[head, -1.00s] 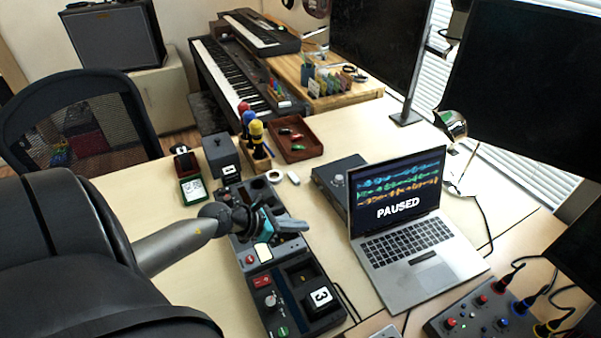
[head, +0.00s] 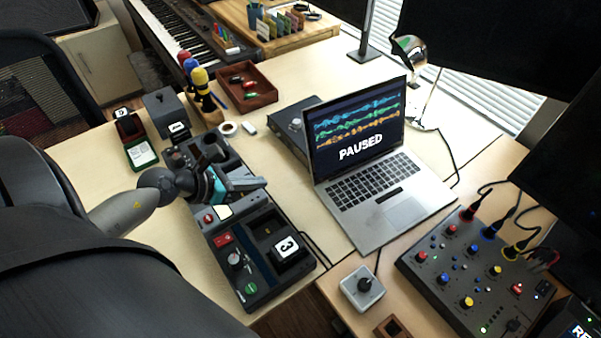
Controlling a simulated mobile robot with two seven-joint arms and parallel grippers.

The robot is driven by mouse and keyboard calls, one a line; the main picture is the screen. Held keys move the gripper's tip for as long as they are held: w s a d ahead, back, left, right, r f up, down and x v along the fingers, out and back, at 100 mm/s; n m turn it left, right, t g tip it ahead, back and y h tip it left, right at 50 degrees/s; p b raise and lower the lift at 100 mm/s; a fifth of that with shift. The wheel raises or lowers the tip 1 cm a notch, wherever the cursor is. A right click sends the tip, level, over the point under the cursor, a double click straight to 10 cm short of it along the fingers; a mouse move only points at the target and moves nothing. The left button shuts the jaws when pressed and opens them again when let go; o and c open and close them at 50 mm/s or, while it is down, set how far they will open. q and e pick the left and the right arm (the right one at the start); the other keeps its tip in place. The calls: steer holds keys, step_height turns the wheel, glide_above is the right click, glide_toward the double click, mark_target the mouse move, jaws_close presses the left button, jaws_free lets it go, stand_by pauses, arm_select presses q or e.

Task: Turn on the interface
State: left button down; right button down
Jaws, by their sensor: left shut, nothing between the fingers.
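A dark grey box with a knob on its front (head: 289,120), which looks like the interface, sits behind and left of the laptop (head: 388,216); the laptop partly hides it. I cannot tell whether it is lit. The laptop screen reads PAUSED over coloured waveforms. My left gripper (head: 252,184) is shut and empty. It appears above the long dark console (head: 262,229), left of the laptop and nearer than the grey box. The console has a red button, a green button and a block marked 3. My right gripper is not in view.
A mixer (head: 470,272) with plugged cables stands at right. A small white knob box (head: 362,287) is at the front. A brown tray (head: 246,90) and microphones (head: 202,85) stand behind the console. Bare desk lies between console and laptop.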

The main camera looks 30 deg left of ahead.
mark_target(301, 183)
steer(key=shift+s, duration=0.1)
